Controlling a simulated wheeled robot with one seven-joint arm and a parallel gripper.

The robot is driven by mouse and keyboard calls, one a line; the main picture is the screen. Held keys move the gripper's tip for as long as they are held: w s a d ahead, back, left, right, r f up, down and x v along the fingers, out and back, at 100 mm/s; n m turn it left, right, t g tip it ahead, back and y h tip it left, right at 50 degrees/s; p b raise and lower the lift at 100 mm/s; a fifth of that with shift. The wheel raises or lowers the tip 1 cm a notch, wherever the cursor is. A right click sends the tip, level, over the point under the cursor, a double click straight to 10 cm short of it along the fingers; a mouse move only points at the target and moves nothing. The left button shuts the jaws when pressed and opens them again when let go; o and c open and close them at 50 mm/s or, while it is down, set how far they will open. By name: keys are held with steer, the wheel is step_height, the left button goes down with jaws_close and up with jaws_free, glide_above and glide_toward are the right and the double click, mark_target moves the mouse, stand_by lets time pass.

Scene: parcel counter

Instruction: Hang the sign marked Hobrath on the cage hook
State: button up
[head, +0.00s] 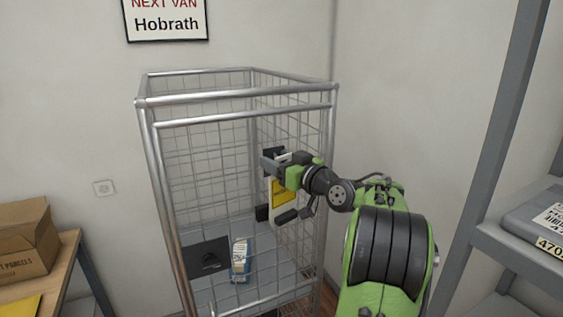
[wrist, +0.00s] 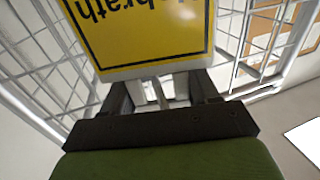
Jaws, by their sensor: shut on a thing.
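The yellow sign with a black border and a pale edge (wrist: 145,35) fills the top of the wrist view. Its lettering is upside down and partly cut off; "brath" can be read. My gripper (wrist: 160,92) is shut on the sign's pale lower part in that view. In the head view the yellow sign (head: 283,190) shows below my gripper (head: 270,161), at the right side of the wire cage (head: 205,112). The cage hook cannot be made out clearly, and I cannot tell whether the sign touches it.
A wall notice (head: 166,22) reads "NEXT VAN Hobrath". A dark flat item (head: 207,259) and a blue and white packet (head: 240,260) lie inside the cage. A cardboard box (head: 22,240) stands on a table at left. Grey shelving (head: 500,245) stands at right.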

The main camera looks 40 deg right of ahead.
steer(key=shift+w+f, duration=0.15)
steer(key=shift+f, duration=0.4)
steer(key=o, duration=1.6)
steer(key=shift+a, duration=0.25)
steer(key=shift+d, duration=0.1)
steer(key=shift+s+d+f+b, duration=0.15)
steer(key=shift+s+b, duration=0.2)
steer(key=shift+s, duration=0.2)
steer(key=shift+s+a+r+b, duration=0.15)
steer(key=shift+s+b, duration=0.65)
steer(key=shift+s, duration=1.7)
steer(key=shift+s+a+r+b, duration=0.2)
steer(key=shift+s+b, duration=0.55)
steer(key=shift+s, duration=1.7)
steer(key=shift+s+a+r+b, duration=0.15)
steer(key=shift+s+b, duration=0.65)
steer(key=shift+s, duration=1.7)
